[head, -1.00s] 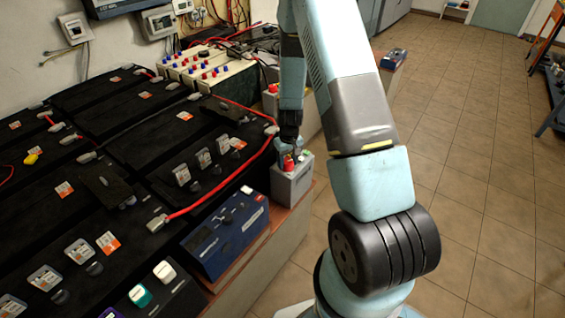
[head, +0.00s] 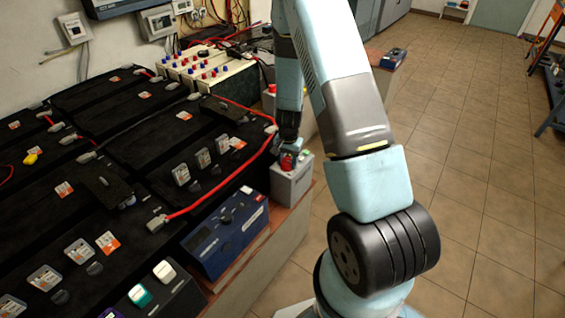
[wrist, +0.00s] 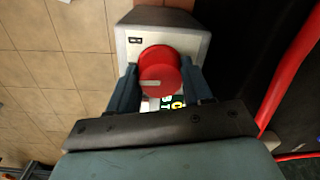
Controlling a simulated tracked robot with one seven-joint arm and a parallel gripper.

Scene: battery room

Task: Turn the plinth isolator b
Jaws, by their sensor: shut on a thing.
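The plinth isolator b is a grey box (head: 292,187) with a round red knob (wrist: 158,72), on the plinth edge in the head view. In the wrist view its face (wrist: 190,42) carries a letter that looks like a B, upside down. A pale line marks the knob's lower part, pointing roughly sideways. My gripper (head: 288,146) is over the box; in the wrist view its fingers (wrist: 160,80) stand on either side of the knob, shut on it.
A blue instrument case (head: 228,235) sits nearer on the plinth. Black battery blocks (head: 140,120) with a red cable (head: 205,200) fill the left. Another red-topped grey unit (head: 268,100) stands behind, partly hidden. The tiled floor (head: 460,200) on the right is open.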

